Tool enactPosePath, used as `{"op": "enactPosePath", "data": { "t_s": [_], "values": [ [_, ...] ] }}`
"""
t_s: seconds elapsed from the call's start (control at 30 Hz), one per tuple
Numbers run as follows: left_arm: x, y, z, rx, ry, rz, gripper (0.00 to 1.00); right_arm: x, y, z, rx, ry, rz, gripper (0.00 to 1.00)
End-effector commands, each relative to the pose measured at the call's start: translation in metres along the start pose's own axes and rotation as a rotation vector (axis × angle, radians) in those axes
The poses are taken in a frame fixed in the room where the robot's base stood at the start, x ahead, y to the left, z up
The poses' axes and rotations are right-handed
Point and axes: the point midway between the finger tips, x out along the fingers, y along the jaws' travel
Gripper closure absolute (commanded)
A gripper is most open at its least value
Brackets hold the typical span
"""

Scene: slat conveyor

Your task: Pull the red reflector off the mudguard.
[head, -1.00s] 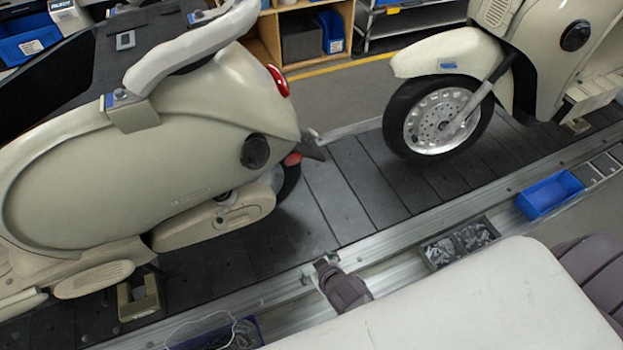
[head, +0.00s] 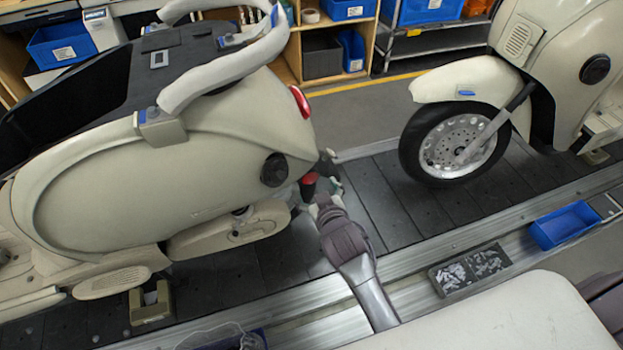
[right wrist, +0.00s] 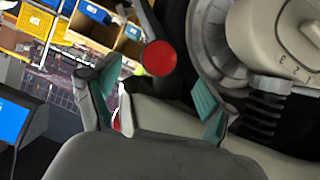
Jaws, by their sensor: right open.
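The red reflector (head: 308,179) sits low at the tail of the left cream scooter, beside the dark rear mudguard (head: 326,163). In the right wrist view the reflector (right wrist: 159,58) is a round red disc on a dark stalk. My right gripper (head: 325,192) is at the reflector's lower right, partly overlapping it in the picture. In the wrist view the right gripper (right wrist: 156,90) is open, its two teal-padded fingers wide apart. The reflector appears between and beyond the fingertips, with nothing held. My left gripper is not in view.
The scooter's rear body (head: 240,120) and wheel area crowd the gripper's left side. Another scooter's front wheel (head: 462,147) stands to the right. A blue bin (head: 565,225) and a parts tray (head: 470,268) lie along the conveyor rail. The slats between the scooters are clear.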

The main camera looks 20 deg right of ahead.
Motion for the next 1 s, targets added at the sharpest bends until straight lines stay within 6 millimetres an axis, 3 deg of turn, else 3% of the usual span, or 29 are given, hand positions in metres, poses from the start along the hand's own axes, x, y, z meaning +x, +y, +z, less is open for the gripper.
{"op": "enactPosePath", "data": {
  "t_s": [0.1, 0.3, 0.5, 0.77, 1.0],
  "values": [
    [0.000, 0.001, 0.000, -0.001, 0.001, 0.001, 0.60, 0.024, 0.000, -0.001, -0.002, 0.001, 0.001, 0.17],
    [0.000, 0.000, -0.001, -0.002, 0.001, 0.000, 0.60, 0.053, 0.000, 0.000, 0.000, -0.001, 0.000, 0.17],
    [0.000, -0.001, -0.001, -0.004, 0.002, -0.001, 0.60, 0.065, 0.000, 0.000, 0.000, 0.000, -0.001, 0.17],
    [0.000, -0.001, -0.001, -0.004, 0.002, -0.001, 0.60, 0.066, 0.000, 0.000, 0.000, 0.000, -0.001, 0.17],
    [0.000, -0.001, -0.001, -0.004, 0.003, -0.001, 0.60, 0.065, 0.000, 0.000, 0.000, 0.000, -0.001, 0.53]
  ]
}}
